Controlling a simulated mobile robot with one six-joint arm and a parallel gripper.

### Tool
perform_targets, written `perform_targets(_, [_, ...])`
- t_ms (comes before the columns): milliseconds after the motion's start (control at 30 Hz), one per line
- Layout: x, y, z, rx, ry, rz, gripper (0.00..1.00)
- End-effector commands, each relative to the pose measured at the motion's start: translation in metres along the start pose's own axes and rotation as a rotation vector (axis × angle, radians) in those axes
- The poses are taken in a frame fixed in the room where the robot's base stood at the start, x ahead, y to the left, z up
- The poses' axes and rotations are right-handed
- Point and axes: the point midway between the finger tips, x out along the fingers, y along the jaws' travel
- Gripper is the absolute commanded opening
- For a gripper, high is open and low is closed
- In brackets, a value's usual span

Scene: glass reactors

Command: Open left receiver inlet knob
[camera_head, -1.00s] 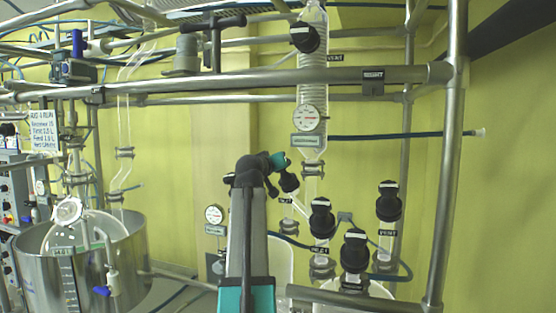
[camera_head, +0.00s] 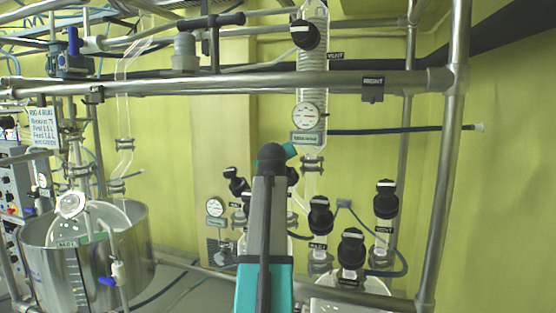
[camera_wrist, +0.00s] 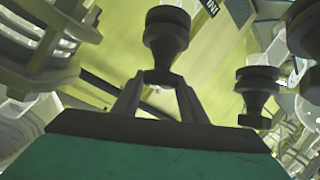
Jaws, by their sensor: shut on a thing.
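My gripper (camera_wrist: 160,98) is seen in the wrist view with its two fingers shut on a black knob (camera_wrist: 166,30), gripping its lower, narrower end. I cannot read a label that tells which knob this is. In the head view my arm hides the gripper and the middle of the left receiver. Black knobs of the left glassware (camera_head: 237,184) show just left of my arm.
Right of my arm stand black knobs on the right receiver: one labelled inlet (camera_head: 320,215), one labelled vent (camera_head: 386,204) and a front one (camera_head: 351,247). Another black knob (camera_wrist: 258,90) is close right of the fingers. A steel rail (camera_head: 230,86) crosses above.

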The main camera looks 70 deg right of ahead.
Motion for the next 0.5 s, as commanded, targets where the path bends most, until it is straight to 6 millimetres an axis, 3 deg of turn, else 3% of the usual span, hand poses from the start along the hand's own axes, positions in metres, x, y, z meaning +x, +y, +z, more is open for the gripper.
perform_targets(267, [0.0001,0.0026,-0.0034,-0.001,0.008,0.006,0.16])
perform_targets(300, [0.0001,0.0026,-0.0033,-0.001,0.008,0.006,0.42])
perform_targets(400, [0.0001,0.0021,-0.0026,0.000,0.006,0.004,0.57])
perform_targets(500, [0.0001,0.0015,-0.0020,0.000,0.005,0.003,0.57])
